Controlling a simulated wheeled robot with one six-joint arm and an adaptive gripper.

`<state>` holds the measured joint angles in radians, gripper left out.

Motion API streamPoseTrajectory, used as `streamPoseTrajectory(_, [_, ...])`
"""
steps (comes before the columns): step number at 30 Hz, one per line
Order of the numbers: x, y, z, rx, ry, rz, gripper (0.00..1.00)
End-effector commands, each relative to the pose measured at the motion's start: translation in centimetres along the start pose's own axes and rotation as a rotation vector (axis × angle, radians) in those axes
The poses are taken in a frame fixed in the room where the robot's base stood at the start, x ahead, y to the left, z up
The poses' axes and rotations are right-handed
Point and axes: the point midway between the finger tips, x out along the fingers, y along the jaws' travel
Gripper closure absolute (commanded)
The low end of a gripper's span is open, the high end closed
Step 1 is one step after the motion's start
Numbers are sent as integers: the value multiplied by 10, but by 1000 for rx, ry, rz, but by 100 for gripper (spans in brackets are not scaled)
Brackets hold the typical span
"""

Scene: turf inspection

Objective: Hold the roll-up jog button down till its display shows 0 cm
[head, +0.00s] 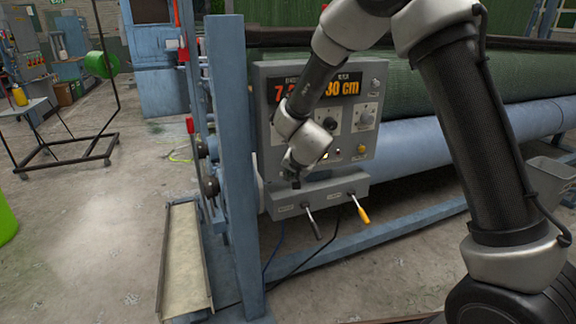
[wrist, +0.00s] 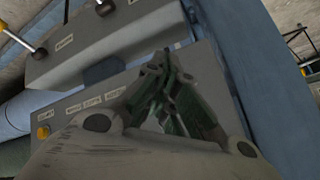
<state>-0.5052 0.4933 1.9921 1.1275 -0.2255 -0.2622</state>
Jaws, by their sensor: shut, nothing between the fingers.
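The grey control box (head: 372,112) stands at the end of the machine. Its display (head: 345,87) has orange digits reading about 30 cm on the right. A red figure starting with 7 is on the left, and my arm hides the part between. My gripper (head: 291,178) is shut and empty, in front of the lower left of the panel. In the wrist view its closed fingers (wrist: 160,65) point at the panel face; whether they touch it I cannot tell. The fingers and arm cover the lower left controls, so I cannot pick out the roll-up jog button.
A yellow button (head: 361,149) and a knob (head: 366,117) show on the panel's right side. Below, a ledge carries a black-handled lever (head: 314,226) and a yellow-handled lever (head: 361,212). A blue post (head: 238,160) stands close left of the box. A green turf roll (head: 420,90) lies behind.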

Motion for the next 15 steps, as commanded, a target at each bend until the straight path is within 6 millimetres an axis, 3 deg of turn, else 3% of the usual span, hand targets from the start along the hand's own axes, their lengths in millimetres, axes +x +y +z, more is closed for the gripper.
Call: streamPoseTrajectory(15, [6,-4,-4,0,-1,0,100])
